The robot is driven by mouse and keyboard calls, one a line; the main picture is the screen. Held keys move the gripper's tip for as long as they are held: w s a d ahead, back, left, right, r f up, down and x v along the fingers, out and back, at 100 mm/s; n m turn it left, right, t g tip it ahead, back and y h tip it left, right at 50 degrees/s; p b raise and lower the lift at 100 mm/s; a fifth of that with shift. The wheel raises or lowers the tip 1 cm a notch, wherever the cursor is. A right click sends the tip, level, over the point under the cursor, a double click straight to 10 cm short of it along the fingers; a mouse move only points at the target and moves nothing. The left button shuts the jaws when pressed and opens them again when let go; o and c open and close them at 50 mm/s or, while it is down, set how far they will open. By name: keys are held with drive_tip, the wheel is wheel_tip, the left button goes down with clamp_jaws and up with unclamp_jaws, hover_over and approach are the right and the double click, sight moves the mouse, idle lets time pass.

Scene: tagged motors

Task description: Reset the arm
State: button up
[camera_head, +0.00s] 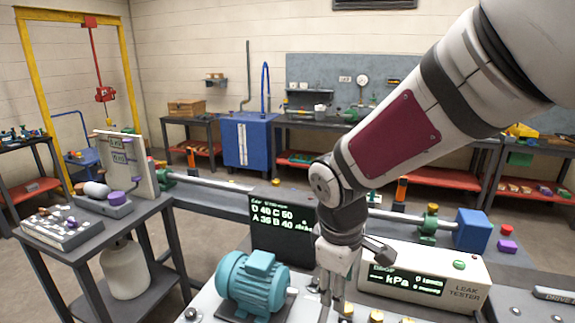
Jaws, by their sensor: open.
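My gripper (333,291) hangs pointing down at the lower middle of the head view, in front of the bench. Its fingers are apart and I see nothing held between them. My arm comes in from the upper right and bends down at the elbow to the gripper. A teal motor (252,284) sits on a dark plate just left of my gripper. A white leak tester (470,284) with a dark display stands to the right of my gripper. The lowest part of the fingers is near the bottom edge of the view.
A black display panel (283,222) stands behind the motor. A blue block (472,230) sits at the end of a rod on the right. A grey cart (150,227) with a white tank (124,269) is at the left. Brass fittings (376,316) lie close to my gripper.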

drive_tip(key=s+d+r+m+t, duration=0.1)
drive_tip(key=s+d+r+m, duration=0.3)
drive_tip(key=s, duration=0.4)
drive_tip(key=s+d+r+m+t+y, duration=0.1)
drive_tip(key=s+d+r+m+t, duration=0.1)
drive_tip(key=s+d+r+m, duration=0.3)
wheel_tip(320, 180, up, 3)
drive_tip(key=s+m, duration=0.2)
drive_tip(key=shift+s+d+r+t, duration=0.2)
drive_tip(key=shift+s+d+t, duration=0.05)
drive_tip(key=shift+s+t, duration=0.1)
idle(0.6)
